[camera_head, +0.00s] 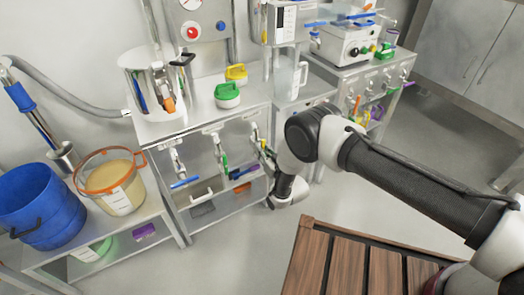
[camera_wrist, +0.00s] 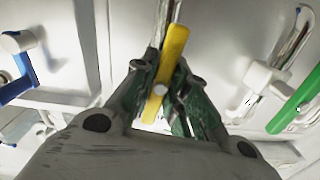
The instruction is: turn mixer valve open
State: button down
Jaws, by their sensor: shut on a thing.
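A valve with a yellow lever handle (camera_wrist: 170,58) is in the middle of the wrist view. The lever stands nearly upright, tilted slightly right at its top. My gripper (camera_wrist: 159,82) is shut on the yellow handle, with one finger on each side. In the head view, a small part of the yellow handle (camera_head: 264,144) shows at the right end of the bench front. My arm hides most of the gripper and this valve there. No label shows which valve belongs to the mixer.
Neighbouring valves have a blue handle (camera_wrist: 17,82) and a green handle (camera_wrist: 296,102). A steel vessel (camera_head: 152,95) and a green-lidded pot (camera_head: 227,95) stand on the bench. A blue bucket (camera_head: 40,207) is at left. A slatted wooden table (camera_head: 345,262) is in front.

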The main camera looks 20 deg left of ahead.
jog(key=shift+f+n, duration=0.1)
jog(key=shift+n, duration=0.7)
jog(key=c, duration=1.4)
grip_release()
jog(key=shift+o, duration=0.2)
jog(key=v, duration=1.2)
